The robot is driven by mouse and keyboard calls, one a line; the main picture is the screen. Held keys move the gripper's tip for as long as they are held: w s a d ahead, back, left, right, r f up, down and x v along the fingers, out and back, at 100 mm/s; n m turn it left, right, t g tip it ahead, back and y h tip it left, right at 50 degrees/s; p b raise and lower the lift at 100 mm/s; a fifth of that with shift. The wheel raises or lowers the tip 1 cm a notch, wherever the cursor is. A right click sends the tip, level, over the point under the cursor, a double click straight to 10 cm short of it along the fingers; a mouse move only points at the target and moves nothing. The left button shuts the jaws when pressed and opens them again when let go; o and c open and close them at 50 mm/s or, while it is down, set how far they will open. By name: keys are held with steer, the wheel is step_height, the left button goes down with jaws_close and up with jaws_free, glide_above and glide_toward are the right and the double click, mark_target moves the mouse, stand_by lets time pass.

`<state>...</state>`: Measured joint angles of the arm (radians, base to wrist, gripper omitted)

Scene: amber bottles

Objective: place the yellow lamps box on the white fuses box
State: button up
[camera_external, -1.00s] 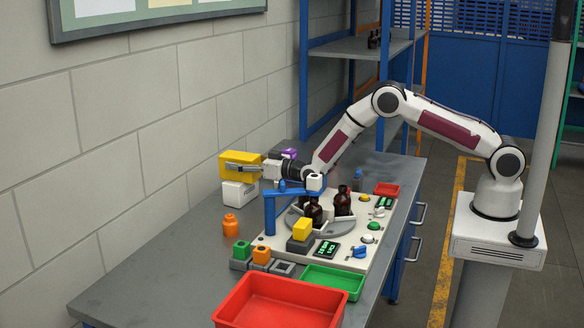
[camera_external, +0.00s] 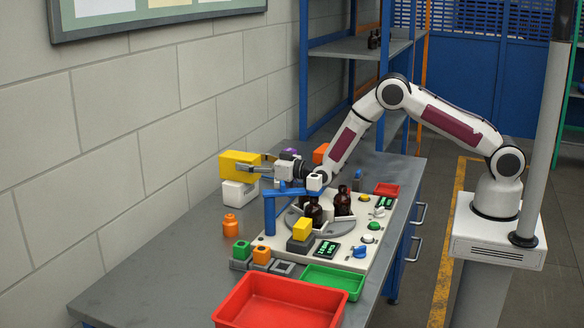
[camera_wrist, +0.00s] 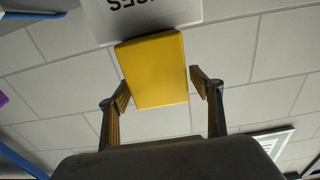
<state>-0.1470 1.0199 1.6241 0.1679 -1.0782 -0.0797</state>
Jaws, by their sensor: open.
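The yellow lamps box (camera_external: 234,166) rests on top of the white fuses box (camera_external: 238,195) near the wall. In the wrist view, which is upside down, the yellow box (camera_wrist: 154,72) sits against the white box (camera_wrist: 150,16), whose printed lettering is partly cut off. My gripper (camera_external: 256,162) is open and empty, just to the right of the yellow box. In the wrist view my gripper's fingers (camera_wrist: 160,88) stand apart, with a gap between each finger and the box. The box's far side is hidden.
A blue stand (camera_external: 270,212) and amber bottles (camera_external: 343,202) on a turntable are below and right of my gripper. An orange jar (camera_external: 230,225) stands in front of the white box. A red tray (camera_external: 285,306) and green tray (camera_external: 333,281) lie at the front.

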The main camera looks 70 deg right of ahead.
mark_target(257, 158)
steer(key=shift+s, duration=1.75)
steer(key=shift+r, duration=0.1)
steer(key=shift+s+d+r, duration=0.1)
steer(key=shift+r, duration=0.7)
steer(key=s+d+r+g, duration=0.3)
steer(key=s+r+g, duration=0.3)
steer(key=s+r, duration=1.05)
steer(key=s+d+f+g, duration=0.1)
steer(key=s+d+g, duration=0.1)
steer(key=s, duration=1.7)
steer(key=s+d+f+g, duration=0.1)
steer(key=s+g, duration=0.3)
steer(key=s, duration=1.5)
steer(key=shift+s+d, duration=0.25)
steer(key=shift+d, duration=0.65)
